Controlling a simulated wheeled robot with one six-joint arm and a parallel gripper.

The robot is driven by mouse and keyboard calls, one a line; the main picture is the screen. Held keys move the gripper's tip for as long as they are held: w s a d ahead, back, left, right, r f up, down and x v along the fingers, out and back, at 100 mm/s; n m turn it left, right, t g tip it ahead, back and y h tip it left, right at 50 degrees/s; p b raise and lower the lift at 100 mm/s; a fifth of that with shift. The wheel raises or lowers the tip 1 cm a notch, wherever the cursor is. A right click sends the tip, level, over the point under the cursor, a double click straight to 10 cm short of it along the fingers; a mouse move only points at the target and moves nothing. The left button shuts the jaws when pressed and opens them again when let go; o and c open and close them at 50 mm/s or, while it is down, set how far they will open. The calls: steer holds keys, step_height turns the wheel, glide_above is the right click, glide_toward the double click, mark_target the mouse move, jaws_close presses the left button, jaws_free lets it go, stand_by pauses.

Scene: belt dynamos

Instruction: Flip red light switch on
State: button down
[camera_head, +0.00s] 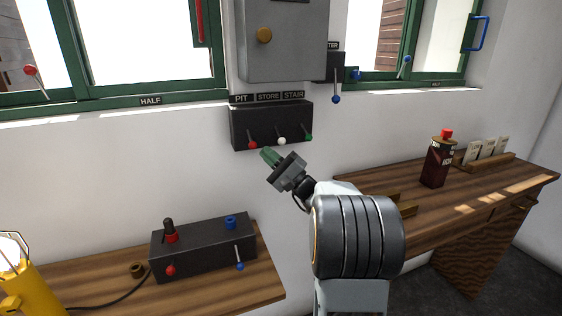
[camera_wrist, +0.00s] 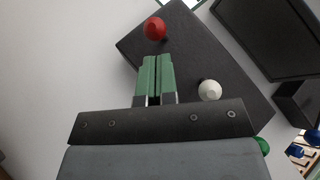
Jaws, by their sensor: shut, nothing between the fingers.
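The red light switch (camera_head: 252,145) is a small red-knobbed lever at the left of a dark switch box (camera_head: 240,120) on the wall, under a "PIT" label. In the wrist view its red knob (camera_wrist: 155,28) shows just beyond my fingertips. A white knob (camera_head: 282,141) and a green knob (camera_head: 308,138) sit to its right on the same box. My gripper (camera_head: 268,155) has green fingers and is shut and empty, a little below and right of the red knob. In the wrist view the closed fingers (camera_wrist: 158,62) point toward the red knob; I cannot tell if they touch it.
A grey cabinet (camera_head: 290,40) hangs above the box. A small box with a blue-knobbed lever (camera_head: 336,99) is at its right. Below left, a bench holds a dark control box (camera_head: 200,262). A right-hand desk carries a dark red bottle (camera_head: 437,165). Wall below the switch box is clear.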

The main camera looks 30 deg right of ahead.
steer(key=shift+a+r, duration=0.35)
steer(key=shift+a, duration=0.25)
steer(key=shift+d, duration=0.15)
steer(key=shift+s+r+m+h+p, duration=0.15)
steer(key=shift+r+m+h+p, duration=0.1)
steer(key=shift+m+h+p, duration=0.4)
